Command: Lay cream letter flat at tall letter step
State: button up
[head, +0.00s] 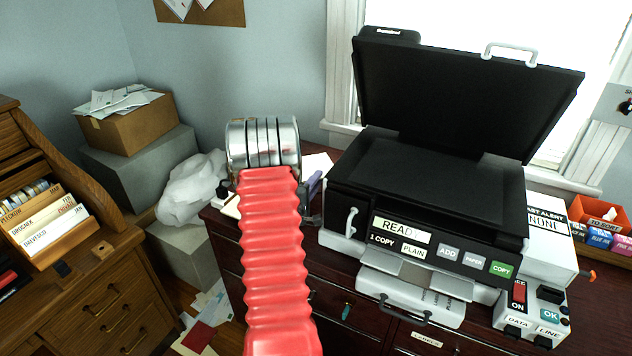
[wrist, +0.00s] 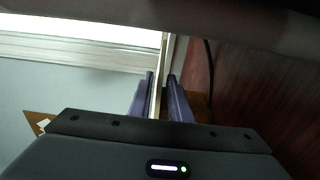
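My gripper (wrist: 160,92) has two purple fingers close together in the wrist view. A thin cream strip runs between them, which looks like the cream letter (wrist: 166,50) seen nearly edge-on. In the head view my red ribbed arm and metal wrist hide most of my gripper; a purple finger shows just right of the wrist. A pale sheet (head: 316,163) shows behind it, and a pale corner shows left of the arm, both near the cabinet's left end. I cannot tell whether these are one letter.
The open black copier (head: 430,185) stands right of my arm on the dark red cabinet (head: 350,270), its lid raised. A control box (head: 530,312) is at the right. A wooden desk (head: 100,310) with a letter sorter is at the left. Boxes and papers stand behind it.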

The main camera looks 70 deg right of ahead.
jog(key=shift+o, duration=0.7)
jog(key=shift+r, duration=0.15)
jog(key=w+a, duration=0.1)
jog(key=a, duration=1.1)
jog(key=shift+w, duration=0.2)
